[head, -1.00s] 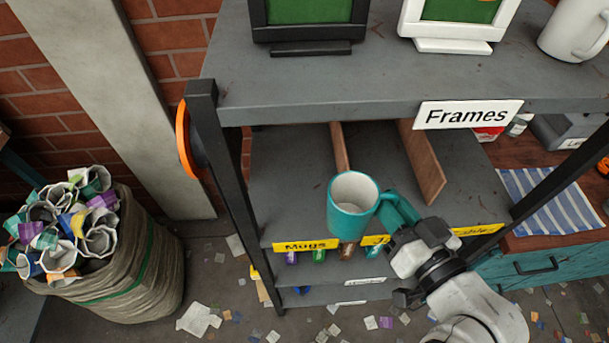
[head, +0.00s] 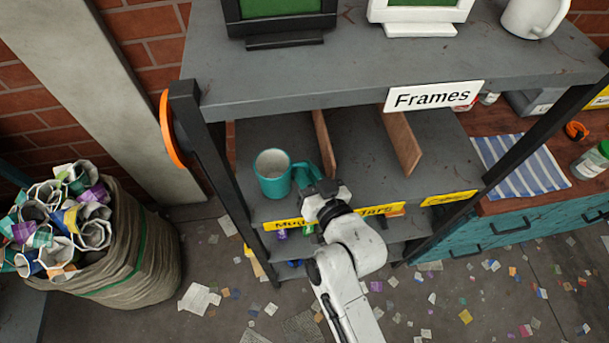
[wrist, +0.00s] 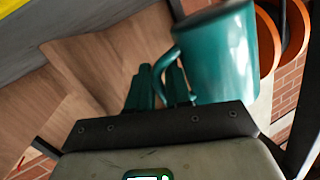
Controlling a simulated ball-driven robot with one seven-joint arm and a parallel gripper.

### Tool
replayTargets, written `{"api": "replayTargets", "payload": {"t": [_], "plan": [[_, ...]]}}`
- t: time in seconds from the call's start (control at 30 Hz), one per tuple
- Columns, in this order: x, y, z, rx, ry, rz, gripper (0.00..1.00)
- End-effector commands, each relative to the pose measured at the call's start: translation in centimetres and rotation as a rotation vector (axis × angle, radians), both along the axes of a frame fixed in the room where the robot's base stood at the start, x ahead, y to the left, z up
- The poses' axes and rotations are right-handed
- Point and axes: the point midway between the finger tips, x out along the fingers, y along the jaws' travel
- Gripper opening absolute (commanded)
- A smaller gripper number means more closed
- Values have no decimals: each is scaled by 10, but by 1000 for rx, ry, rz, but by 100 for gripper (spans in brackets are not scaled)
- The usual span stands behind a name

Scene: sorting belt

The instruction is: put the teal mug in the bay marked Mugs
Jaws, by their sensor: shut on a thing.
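The teal mug (head: 272,178), white inside, is upright over the left bay of the shelf, behind the yellow Mugs label (head: 284,225), whose end my arm covers. I cannot tell whether its base touches the shelf board. My gripper (head: 303,176) comes in from the front right, shut on the mug's handle. In the wrist view the teal fingers (wrist: 160,88) close around the handle beside the mug body (wrist: 222,58).
A wooden divider (head: 324,145) stands just right of the mug and gripper; another (head: 402,143) stands farther right. The upper shelf marked Frames (head: 433,96) overhangs the bays. A black post (head: 205,150) is at the left. The bay's back is clear.

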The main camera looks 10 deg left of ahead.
Motion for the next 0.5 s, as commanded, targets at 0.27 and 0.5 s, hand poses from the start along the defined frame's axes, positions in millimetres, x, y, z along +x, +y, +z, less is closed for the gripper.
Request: {"api": "replayTargets", "payload": {"t": [0.27,0.5], "plan": [[1,1,-32,1,0,0,0],[1,1,-32,1,-2,0,0]]}}
